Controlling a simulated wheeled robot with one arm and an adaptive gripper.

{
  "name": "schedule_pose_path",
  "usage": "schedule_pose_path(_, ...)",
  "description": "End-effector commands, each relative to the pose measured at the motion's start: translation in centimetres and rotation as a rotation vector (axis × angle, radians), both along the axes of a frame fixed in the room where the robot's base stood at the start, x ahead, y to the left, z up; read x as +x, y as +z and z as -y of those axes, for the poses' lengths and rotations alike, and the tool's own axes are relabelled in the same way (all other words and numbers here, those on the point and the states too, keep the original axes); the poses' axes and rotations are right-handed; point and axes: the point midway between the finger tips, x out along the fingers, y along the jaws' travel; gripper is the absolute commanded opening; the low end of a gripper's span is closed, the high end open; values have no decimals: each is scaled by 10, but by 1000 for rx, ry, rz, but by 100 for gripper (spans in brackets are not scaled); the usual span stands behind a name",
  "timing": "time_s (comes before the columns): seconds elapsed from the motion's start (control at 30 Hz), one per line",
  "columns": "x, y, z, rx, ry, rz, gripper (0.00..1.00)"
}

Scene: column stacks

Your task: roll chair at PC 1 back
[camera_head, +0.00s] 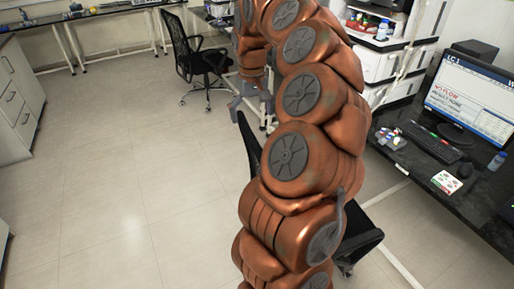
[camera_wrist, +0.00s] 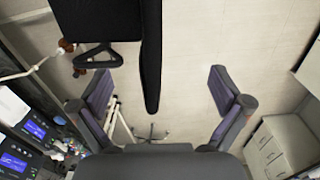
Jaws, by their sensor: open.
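The near black chair stands in front of the desk with the lit monitor (camera_head: 470,105), mostly hidden behind my copper arm. Its backrest (camera_head: 249,143) shows left of the arm and its seat (camera_head: 362,240) to the right. In the wrist view the backrest (camera_wrist: 151,50) is a dark upright panel seen edge-on, its end reaching between my fingers. The seat (camera_wrist: 95,20) is at its upper left. My gripper (camera_wrist: 160,88) is open, with visible gaps between the backrest and both fingers. In the head view my gripper (camera_head: 253,98) is partly hidden by the arm.
A second black chair (camera_head: 200,60) stands farther back. The desk (camera_head: 430,170) holds a keyboard (camera_head: 431,142) and small items. White drawers (camera_head: 18,100) stand at the left. The tiled floor (camera_head: 120,190) on the left is clear.

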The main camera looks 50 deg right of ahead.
Motion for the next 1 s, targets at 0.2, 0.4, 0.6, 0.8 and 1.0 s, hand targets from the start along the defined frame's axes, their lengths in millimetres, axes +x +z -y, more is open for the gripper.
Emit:
schedule_pose_path(0.2, -4, -11, 15, -1, -35, -10, 100)
schedule_pose_path(0.4, -4, -30, 14, 1, -34, -9, 100)
schedule_pose_path(0.6, -4, -66, 13, 2, -31, -12, 100)
schedule_pose_path(0.8, -4, -103, 15, -1, -35, -7, 100)
schedule_pose_path(1.0, -4, -129, 15, -2, -34, -9, 100)
